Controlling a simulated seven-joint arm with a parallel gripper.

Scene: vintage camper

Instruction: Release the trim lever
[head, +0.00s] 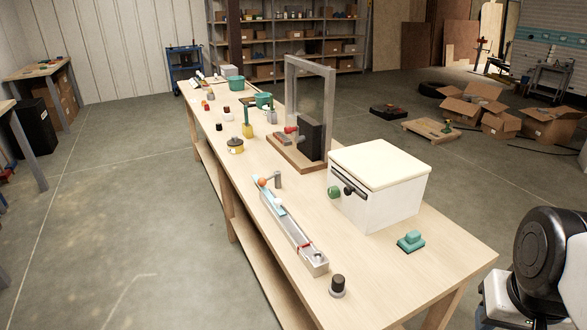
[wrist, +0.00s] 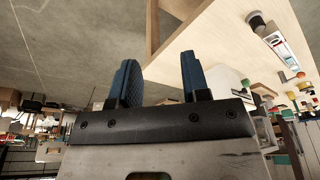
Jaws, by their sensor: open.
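No label shows which part is the trim lever. My gripper (wrist: 155,68) is open and empty in the wrist view, its blue fingers apart from everything. The rail (wrist: 281,47) also shows there, off to the right.
A black round knob (head: 338,286) stands near the bench's front edge, and a teal handled block (head: 411,241) sits right of it. A grey frame with a black block (head: 310,137) stands behind the rail. Small pots and tools fill the far bench.

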